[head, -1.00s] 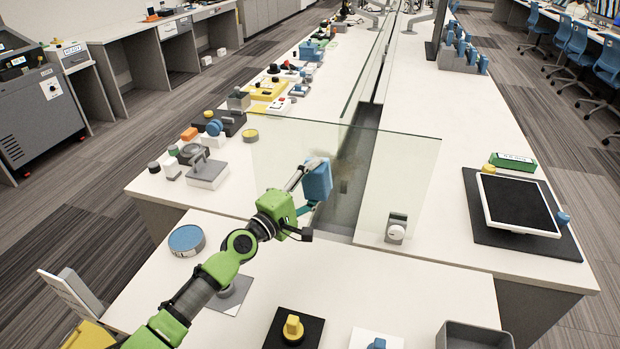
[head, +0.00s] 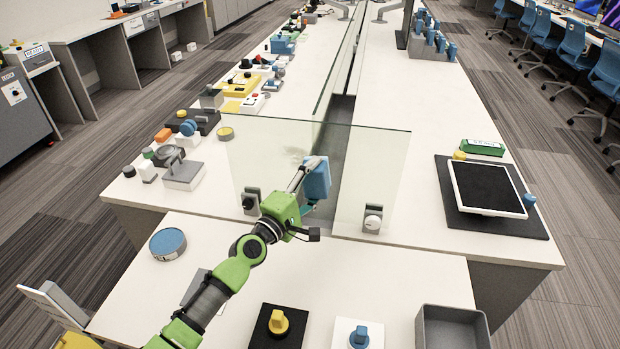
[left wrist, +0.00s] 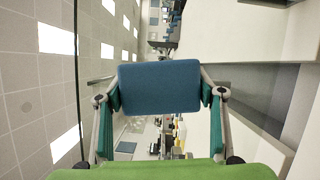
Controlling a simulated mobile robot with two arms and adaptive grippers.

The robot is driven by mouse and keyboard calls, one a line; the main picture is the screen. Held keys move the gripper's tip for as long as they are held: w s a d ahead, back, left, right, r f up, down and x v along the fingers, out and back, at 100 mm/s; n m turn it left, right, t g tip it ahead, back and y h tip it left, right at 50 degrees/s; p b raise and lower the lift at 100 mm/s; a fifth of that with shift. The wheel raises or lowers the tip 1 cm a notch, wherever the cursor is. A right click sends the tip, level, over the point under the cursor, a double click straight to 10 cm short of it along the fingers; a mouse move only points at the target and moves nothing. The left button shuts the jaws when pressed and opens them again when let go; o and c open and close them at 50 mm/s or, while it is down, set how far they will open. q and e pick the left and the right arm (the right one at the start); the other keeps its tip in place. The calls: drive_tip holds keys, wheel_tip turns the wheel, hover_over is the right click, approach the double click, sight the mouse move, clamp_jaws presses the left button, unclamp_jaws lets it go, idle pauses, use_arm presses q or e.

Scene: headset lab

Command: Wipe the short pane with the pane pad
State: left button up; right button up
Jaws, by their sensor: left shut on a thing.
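The short pane (head: 376,170) is a clear upright glass sheet across the bench, with a clamp at each lower side. A faint greyish smudge (head: 294,157) shows on it, left of the pad. My left gripper (head: 309,188) is shut on the blue pane pad (head: 318,181) and holds it upright at the middle of the pane. In the left wrist view the pad (left wrist: 160,86) sits between both fingers. I cannot tell whether the pad touches the glass. My right gripper is not in view.
Clamps (head: 251,201) (head: 373,218) stand at the pane's foot. A round blue-topped tin (head: 168,243), a yellow knob (head: 278,322), a blue knob (head: 359,336) and a grey bin (head: 452,309) are on the near table. A long glass divider (head: 340,62) runs behind.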

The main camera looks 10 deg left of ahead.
use_arm(q)
drive_tip(key=shift+d+r+p, duration=0.1)
drive_tip(key=shift+d+p, duration=0.25)
drive_tip(key=shift+d, duration=0.8)
drive_tip(key=shift+d+p, duration=0.4)
drive_tip(key=shift+d, duration=1.7)
drive_tip(key=shift+s, duration=0.1)
drive_tip(key=shift+a, duration=0.1)
